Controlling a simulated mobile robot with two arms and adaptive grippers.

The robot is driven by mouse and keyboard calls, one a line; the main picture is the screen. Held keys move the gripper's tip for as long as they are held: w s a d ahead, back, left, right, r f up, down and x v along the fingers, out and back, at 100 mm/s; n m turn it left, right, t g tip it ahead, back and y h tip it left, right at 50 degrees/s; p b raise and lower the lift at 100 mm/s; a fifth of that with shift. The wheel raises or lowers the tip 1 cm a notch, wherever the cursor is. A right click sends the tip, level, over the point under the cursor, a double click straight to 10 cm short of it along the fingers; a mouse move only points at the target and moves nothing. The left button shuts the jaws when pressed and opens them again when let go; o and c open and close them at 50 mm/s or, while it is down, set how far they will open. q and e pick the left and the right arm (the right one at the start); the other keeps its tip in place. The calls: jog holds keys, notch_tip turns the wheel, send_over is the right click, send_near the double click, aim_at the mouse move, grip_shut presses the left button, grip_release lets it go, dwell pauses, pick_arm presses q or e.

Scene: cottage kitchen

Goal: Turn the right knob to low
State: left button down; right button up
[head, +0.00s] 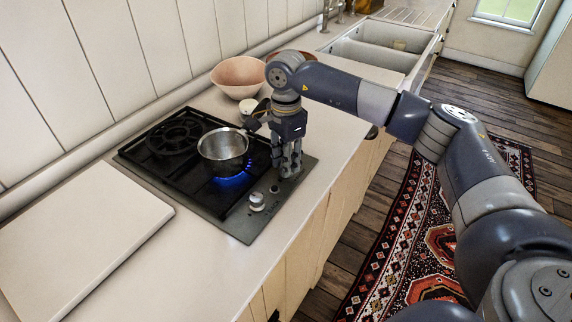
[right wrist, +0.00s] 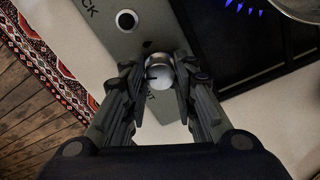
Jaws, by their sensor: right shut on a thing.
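The cooktop (head: 238,228) is a dark two-burner gas hob set in the counter. My right gripper (head: 290,172) points down at the front right end of its control strip. In the right wrist view my right gripper (right wrist: 158,88) is shut on the right knob (right wrist: 160,74), a silver round knob with a dark mark, held between the two fingers. In the head view the fingers hide that knob. The left knob (head: 257,201) stands free nearer the front left. Blue flame (head: 232,180) burns under a metal saucepan (head: 223,146). My left gripper is out of view.
A pink bowl (head: 238,76) and a small cup (head: 248,106) stand behind the hob. A pale board (head: 80,240) lies to the left. A double sink (head: 372,52) is at the back. A patterned rug (head: 400,245) covers the wooden floor.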

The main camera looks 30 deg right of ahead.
jog(key=shift+w+r+n+b, duration=0.1)
jog(key=shift+n+b, duration=0.35)
jog(key=shift+n, duration=0.65)
jog(key=o, duration=1.1)
jog(key=shift+c, duration=0.2)
